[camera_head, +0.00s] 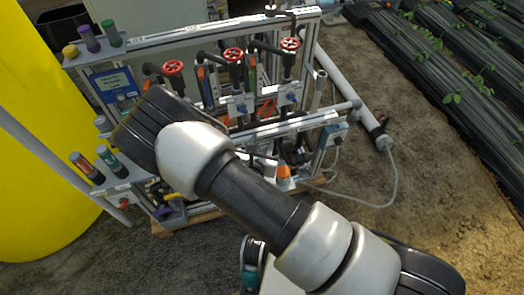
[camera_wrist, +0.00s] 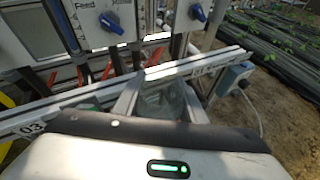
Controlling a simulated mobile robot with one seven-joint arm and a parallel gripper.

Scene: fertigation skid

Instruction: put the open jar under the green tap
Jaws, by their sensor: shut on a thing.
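In the wrist view my gripper (camera_wrist: 160,100) is shut on a clear, glassy jar (camera_wrist: 163,98), held between its two pale fingers. The jar's lower part is hidden behind my gripper body, and I cannot see its mouth clearly. The jar is in front of the skid's lower rail, close to it. In the head view my arm hides the gripper and the jar. I cannot make out a green tap for certain in either view. A small green patch shows left of the fingers in the wrist view, too unclear to name.
The skid frame (camera_head: 190,38) carries red handwheels (camera_head: 233,55), pipes and white rails. Capped bottles (camera_head: 108,163) stand at its left, by a yellow tank (camera_head: 40,130). In the wrist view, blue knobs (camera_wrist: 110,22) sit beyond the rail (camera_wrist: 90,95). Open ground lies right.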

